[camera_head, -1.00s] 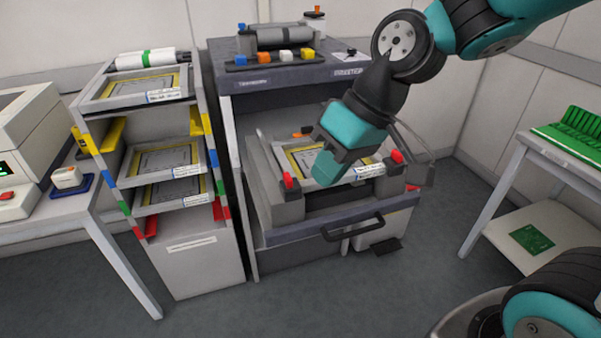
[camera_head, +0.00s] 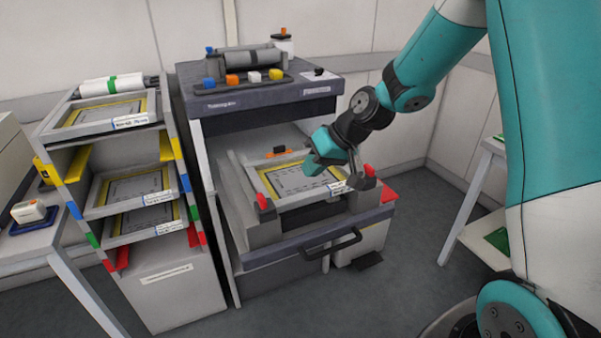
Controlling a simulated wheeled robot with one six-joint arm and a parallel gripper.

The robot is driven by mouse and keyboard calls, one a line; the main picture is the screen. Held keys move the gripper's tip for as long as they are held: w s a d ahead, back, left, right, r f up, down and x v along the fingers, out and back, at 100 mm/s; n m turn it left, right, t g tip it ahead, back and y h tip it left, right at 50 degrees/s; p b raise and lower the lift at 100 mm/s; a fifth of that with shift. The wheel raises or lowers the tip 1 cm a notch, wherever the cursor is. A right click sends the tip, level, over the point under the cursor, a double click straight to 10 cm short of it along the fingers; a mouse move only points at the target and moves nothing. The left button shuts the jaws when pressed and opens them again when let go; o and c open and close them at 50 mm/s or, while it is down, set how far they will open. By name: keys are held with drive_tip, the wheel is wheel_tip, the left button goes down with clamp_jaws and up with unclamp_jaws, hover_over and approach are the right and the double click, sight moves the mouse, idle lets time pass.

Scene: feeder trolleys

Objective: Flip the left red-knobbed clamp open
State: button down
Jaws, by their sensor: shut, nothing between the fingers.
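The left red-knobbed clamp (camera_head: 264,202) stands at the front left corner of the feeder's pulled-out tray (camera_head: 262,236). Its red knob points up. The right red-knobbed clamp (camera_head: 369,171) stands at the front right corner. A framed yellow-edged sheet (camera_head: 290,180) lies flat in the tray between them. My gripper (camera_head: 312,168) is over the right part of this frame, to the right of and behind the left clamp, and apart from it. It is shut and empty. Its lower wrist hides part of the frame's back right edge.
A black handle (camera_head: 333,244) juts from the tray's front. A shelf rack (camera_head: 168,273) with several framed sheets stands close on the left. The machine's top (camera_head: 258,92) overhangs behind the tray, carrying a roller and coloured blocks. Floor in front is clear.

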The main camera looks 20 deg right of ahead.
sight(269, 201)
drive_tip(key=w+a+f, duration=0.1)
drive_tip(key=a+f, duration=0.1)
drive_tip(key=w+a+f+p, duration=0.1)
drive_tip(key=a+f, duration=0.1)
drive_tip(key=w+a+f, duration=0.1)
drive_tip(key=a+f, duration=0.1)
drive_tip(key=a, duration=0.1)
drive_tip(key=shift+f+p, duration=0.2)
drive_tip(key=shift+p, duration=0.2)
drive_tip(key=shift+a+f, duration=0.1)
drive_tip(key=shift+a, duration=0.35)
